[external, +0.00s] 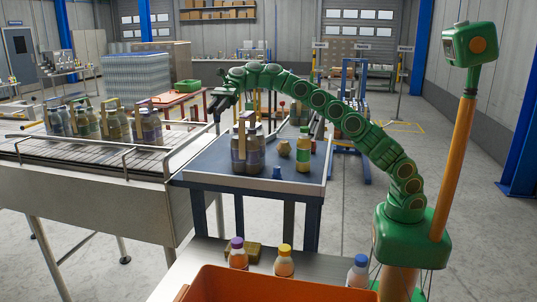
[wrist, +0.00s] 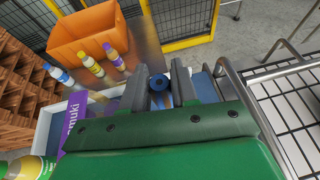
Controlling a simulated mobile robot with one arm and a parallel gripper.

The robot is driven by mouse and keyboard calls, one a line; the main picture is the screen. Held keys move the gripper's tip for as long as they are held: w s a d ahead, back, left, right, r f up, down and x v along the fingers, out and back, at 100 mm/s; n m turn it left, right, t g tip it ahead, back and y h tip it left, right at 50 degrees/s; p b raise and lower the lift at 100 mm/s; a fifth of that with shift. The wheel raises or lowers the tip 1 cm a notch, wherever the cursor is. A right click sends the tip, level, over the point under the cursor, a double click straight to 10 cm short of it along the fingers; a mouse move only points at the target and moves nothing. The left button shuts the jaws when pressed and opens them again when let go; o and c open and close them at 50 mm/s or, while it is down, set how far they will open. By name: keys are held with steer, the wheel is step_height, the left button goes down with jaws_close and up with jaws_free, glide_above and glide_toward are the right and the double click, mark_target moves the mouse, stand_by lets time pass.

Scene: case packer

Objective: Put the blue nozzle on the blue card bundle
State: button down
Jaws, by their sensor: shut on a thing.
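My gripper (external: 219,103) is raised at the far left edge of the blue work table (external: 205,178), near the conveyor. In the wrist view its two dark fingers (wrist: 160,92) are shut on a small round blue nozzle (wrist: 158,82) with a dark hole. A small blue tapered piece (external: 277,172) stands on the table. A bottle bundle with a tan carrier and purple-blue labels (external: 247,155) stands on the table below and right of my gripper. Several bundles stand on the conveyor; the leftmost (external: 57,122) looks bluish. Card colours are hard to tell.
A green and yellow bottle (external: 304,155) and a tan piece (external: 284,148) stand on the table's right half. The conveyor (external: 100,155) has metal side rails. An orange crate (external: 270,285) with several capped bottles beside it is in the foreground.

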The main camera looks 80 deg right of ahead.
steer(key=s+d+r+m+t+h, duration=0.1)
steer(key=s+d+r+m+t, duration=0.15)
steer(key=d, duration=0.25)
steer(key=s+d+r+m+t+h, duration=0.1)
steer(key=d+r+m+t, duration=0.15)
steer(key=d, duration=0.25)
steer(key=s+d+f+m+t+h, duration=0.2)
steer(key=s+d+f, duration=0.15)
steer(key=s, duration=0.25)
steer(key=s+d+f+m+t+h, duration=0.1)
steer(key=s+d+f+m+t, duration=0.1)
steer(key=s+d, duration=0.3)
steer(key=shift+h, duration=0.3)
steer(key=w+f, duration=0.3)
steer(key=w, duration=0.1)
steer(key=w+f, duration=0.6)
steer(key=w, duration=0.1)
steer(key=shift+w+a, duration=0.25)
steer(key=shift+w, duration=0.05)
steer(key=shift+w+f, duration=0.5)
steer(key=shift+f, duration=1.6)
